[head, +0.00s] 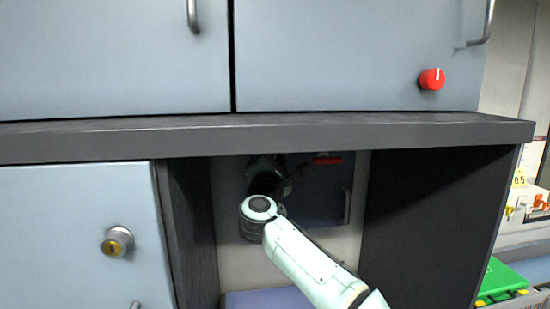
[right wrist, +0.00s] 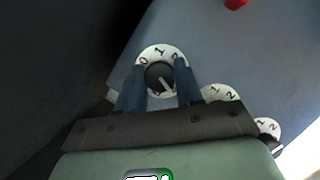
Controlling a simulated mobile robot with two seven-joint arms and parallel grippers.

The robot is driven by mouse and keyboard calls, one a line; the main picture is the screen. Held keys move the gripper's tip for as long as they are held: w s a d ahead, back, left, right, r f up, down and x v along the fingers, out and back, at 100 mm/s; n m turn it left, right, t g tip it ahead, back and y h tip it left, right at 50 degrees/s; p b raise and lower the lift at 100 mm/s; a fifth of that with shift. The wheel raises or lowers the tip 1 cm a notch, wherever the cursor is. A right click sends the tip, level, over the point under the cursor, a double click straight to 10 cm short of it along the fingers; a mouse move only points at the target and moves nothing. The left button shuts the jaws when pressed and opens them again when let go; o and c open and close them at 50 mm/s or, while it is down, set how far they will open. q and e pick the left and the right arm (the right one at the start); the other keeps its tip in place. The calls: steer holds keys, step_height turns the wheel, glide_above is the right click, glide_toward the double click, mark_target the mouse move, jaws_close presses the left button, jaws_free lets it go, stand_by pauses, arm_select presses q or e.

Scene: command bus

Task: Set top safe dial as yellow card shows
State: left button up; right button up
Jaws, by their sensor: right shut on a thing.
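The safe (head: 325,195) is a dark box in the shaded recess under the shelf. In the right wrist view its blue-grey face (right wrist: 225,50) carries three white numbered dials. My right gripper (right wrist: 158,78) is shut on the dark knob of one dial (right wrist: 161,51), the one nearest the safe's edge; digits 0, 1 and 2 show around it. A second dial (right wrist: 222,92) and a third dial (right wrist: 267,127) are partly hidden by my gripper. A small yellow card (head: 519,178) hangs at the far right; its marks are too small to read surely. My left gripper is not in view.
Recess walls (head: 435,215) stand on both sides of my right arm, with a shelf (head: 270,137) above. A cabinet door with a lock (head: 117,241) is at left. A red knob (head: 432,79) is on the upper cabinet. A green case (head: 500,278) lies at lower right.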

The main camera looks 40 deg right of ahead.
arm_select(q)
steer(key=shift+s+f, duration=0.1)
arm_select(e)
steer(key=shift+f+n+t+b, duration=0.15)
steer(key=shift+n+t+b, duration=0.5)
steer(key=shift+n, duration=0.75)
steer(key=shift+n+t+y+b, duration=0.45)
steer(key=shift+n+y+b, duration=0.05)
steer(key=shift+n, duration=0.7)
steer(key=n, duration=0.2)
steer(key=n+t+y+b, duration=0.1)
steer(key=shift+s+d+n+t, duration=0.1)
steer(key=shift+d+n+t, duration=0.05)
steer(key=shift+n+t, duration=0.2)
arm_select(q)
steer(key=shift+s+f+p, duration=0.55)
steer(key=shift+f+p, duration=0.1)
steer(key=shift+p, duration=0.45)
arm_select(e)
steer(key=shift+d+r+n+t+y, duration=0.1)
steer(key=shift+n+t+y, duration=0.2)
steer(key=shift+n+y, duration=2.05)
steer(key=shift+r+n+t+y, duration=0.1)
steer(key=shift+n+t+y, duration=0.45)
steer(key=shift+n, duration=3.25)
steer(key=shift+d+r+n+t+y, duration=0.1)
steer(key=shift+n+y, duration=1.6)
steer(key=shift+n, duration=1.4)
steer(key=shift+f+n, duration=0.1)
steer(key=shift+n, duration=0.2)
